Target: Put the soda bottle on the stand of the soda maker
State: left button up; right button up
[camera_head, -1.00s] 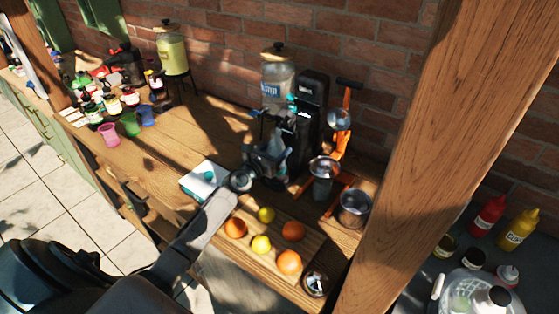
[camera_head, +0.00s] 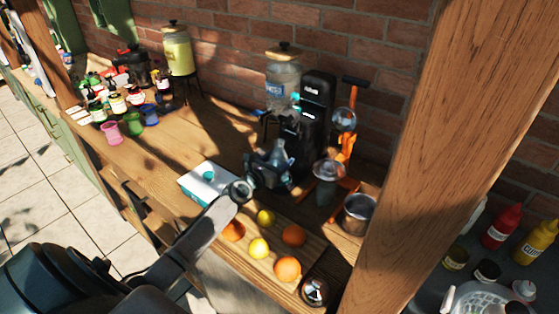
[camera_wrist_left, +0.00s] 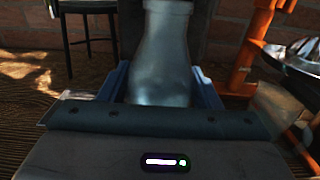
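The soda bottle (camera_head: 279,153) is clear and bluish. It stands upright between the fingers of my left gripper (camera_head: 270,168), just in front of the black soda maker (camera_head: 317,103). In the left wrist view the bottle (camera_wrist_left: 163,55) fills the middle, with a blue finger pad against each side. My left gripper (camera_wrist_left: 163,92) looks shut on it. The bottle's base is hidden behind the gripper, so I cannot tell whether it touches the stand. The stand itself is hidden too. My right gripper is not in view.
A glass drink dispenser (camera_head: 283,80) stands behind left of the soda maker. An orange juice press (camera_head: 346,145) and a metal pot (camera_head: 357,214) are close on the right. A white box (camera_head: 206,182) and a board with fruit (camera_head: 277,235) lie in front.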

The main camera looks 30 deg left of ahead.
pick_arm(q)
jog(key=o, duration=0.3)
jog(key=shift+o, duration=0.7)
jog(key=shift+w+d, duration=0.1)
jog(key=shift+d, duration=0.05)
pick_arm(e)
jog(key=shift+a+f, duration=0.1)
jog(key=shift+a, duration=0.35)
pick_arm(q)
jog(key=shift+r, duration=0.1)
jog(key=shift+r+p, duration=0.1)
jog(key=shift+p, duration=0.2)
jog(key=shift+s+a+p, duration=0.2)
jog(key=shift+s+p, duration=0.05)
jog(key=shift+s, duration=1.75)
jog(key=shift+s+a+p, duration=0.15)
jog(key=shift+s+p, duration=0.05)
jog(key=shift+s, duration=1.85)
jog(key=shift+s+a+p, duration=0.2)
jog(key=shift+s+p, duration=0.05)
jog(key=shift+s, duration=1.75)
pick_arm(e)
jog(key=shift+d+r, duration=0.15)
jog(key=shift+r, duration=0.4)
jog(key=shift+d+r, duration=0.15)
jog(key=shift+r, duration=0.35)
